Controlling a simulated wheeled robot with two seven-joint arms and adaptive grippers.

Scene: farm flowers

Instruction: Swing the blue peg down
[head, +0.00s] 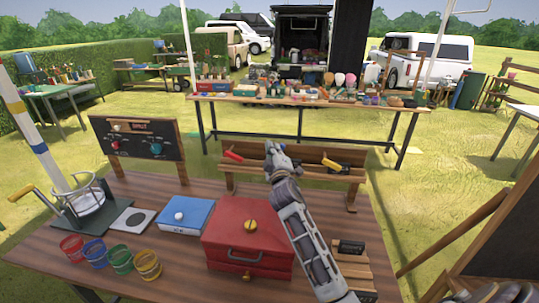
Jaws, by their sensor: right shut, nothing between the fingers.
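A dark upright board (137,139) in a wooden frame stands at the back left of the table. A small blue piece (156,149) sits at its lower right; it looks like the blue peg, but it is too small to tell which way it points. A red knob (115,145) and a pale one (117,128) sit on its left half. My right gripper (272,149) is shut and empty, in front of the wooden rack, well to the right of the board and apart from it. My left gripper is not in view.
A red box (249,238), a blue box (187,215) and several coloured cups (121,260) stand on the table (180,275). A wire basket stand (92,210) is at left. The wooden rack (292,172) with red and yellow handles stands behind.

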